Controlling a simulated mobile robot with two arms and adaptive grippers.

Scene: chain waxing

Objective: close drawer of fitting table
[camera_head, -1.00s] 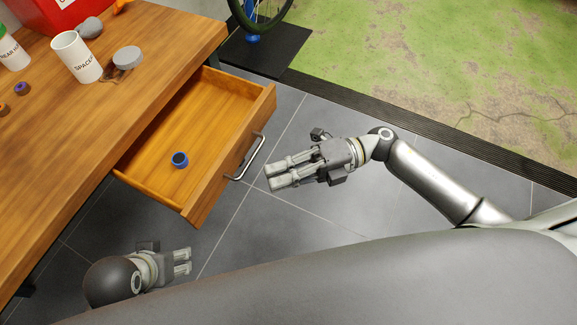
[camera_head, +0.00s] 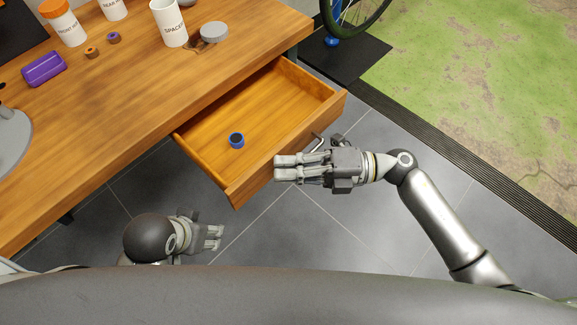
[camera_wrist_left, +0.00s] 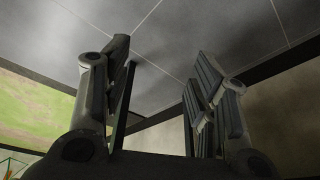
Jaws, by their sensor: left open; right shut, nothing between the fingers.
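The wooden drawer (camera_head: 203,157) of the fitting table (camera_head: 130,112) is pulled out, with a small blue ring-like part (camera_head: 237,140) inside. Its metal handle (camera_head: 313,146) on the front is partly hidden by my right gripper (camera_head: 276,168). My right gripper is shut and empty, with its fingertips over or close against the drawer front; I cannot tell whether they touch. My left gripper (camera_head: 221,238) is low, in front of and below the drawer, apart from it. It is open in the left wrist view (camera_wrist_left: 158,75), with only floor between its fingers.
A bicycle wheel (camera_head: 345,30) stands over a black mat (camera_head: 345,62). Tiled floor (camera_head: 330,235) is clear in front.

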